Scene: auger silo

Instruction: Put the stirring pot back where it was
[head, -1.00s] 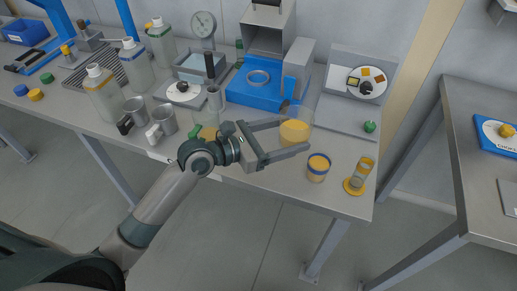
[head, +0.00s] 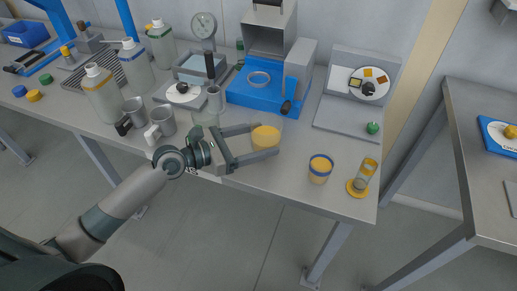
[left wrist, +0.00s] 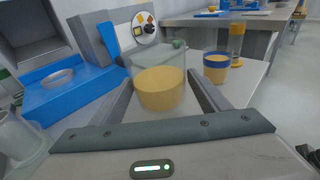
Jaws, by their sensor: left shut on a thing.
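The stirring pot (head: 265,137) is a clear vessel with yellow-orange contents, near the front of the bench. My left gripper (head: 267,139) has one finger on each side of it and is shut on it. In the left wrist view the pot (left wrist: 161,90) stands upright between the fingers, its clear wall rising above the yellow fill. I cannot tell whether its base touches the bench (head: 290,180). My right gripper is not in view.
A blue-based machine (head: 262,95) stands behind the pot. A blue-rimmed yellow cup (head: 320,169) and a yellow-based cylinder (head: 362,178) stand to the right. Metal mugs (head: 161,121) and several bottles (head: 103,92) crowd the left. Bench between pot and cup is clear.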

